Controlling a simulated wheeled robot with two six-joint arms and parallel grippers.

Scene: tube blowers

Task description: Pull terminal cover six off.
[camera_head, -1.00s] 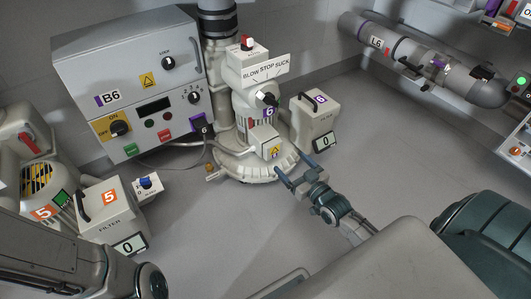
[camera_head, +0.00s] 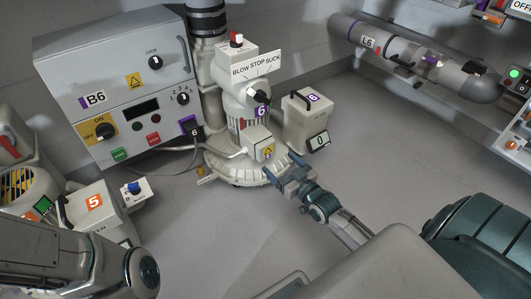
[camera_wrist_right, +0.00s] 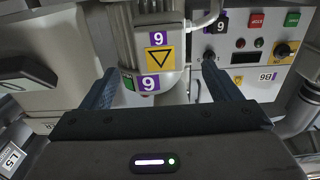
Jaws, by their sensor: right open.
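Terminal cover six is the small pale box (camera_head: 258,145) with a yellow warning label on the front of the blower motor. In the right wrist view the cover (camera_wrist_right: 158,40) appears upside down, with a yellow triangle label and purple number tags. My right gripper (camera_head: 283,166) is open and empty just in front of the cover. In the wrist view its dark fingers (camera_wrist_right: 159,78) stand to the left and right of the cover, with a gap on each side. I cannot tell how far the tips reach along it. My left arm shows at lower left, its gripper out of view.
The blower stands on a round base (camera_head: 235,172). Control box B6 (camera_head: 75,75) is behind on the left, its cable running to the blower. The floor (camera_head: 390,150) to the right is clear.

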